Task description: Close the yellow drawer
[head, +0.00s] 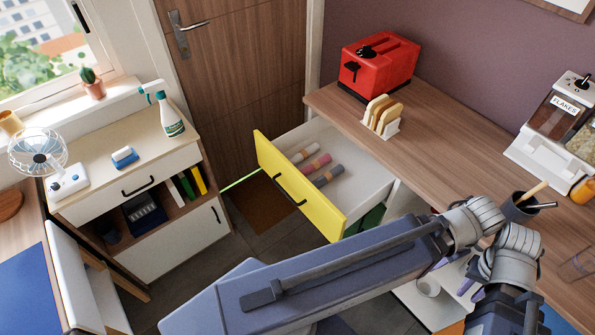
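The counter (450,130) holds a red toaster (380,64), a toast rack (382,116), flake dispensers and a dark utensil cup (519,207). A white cabinet (170,243) stands at left beyond a floor gap. A white chair (75,285) is at lower left.

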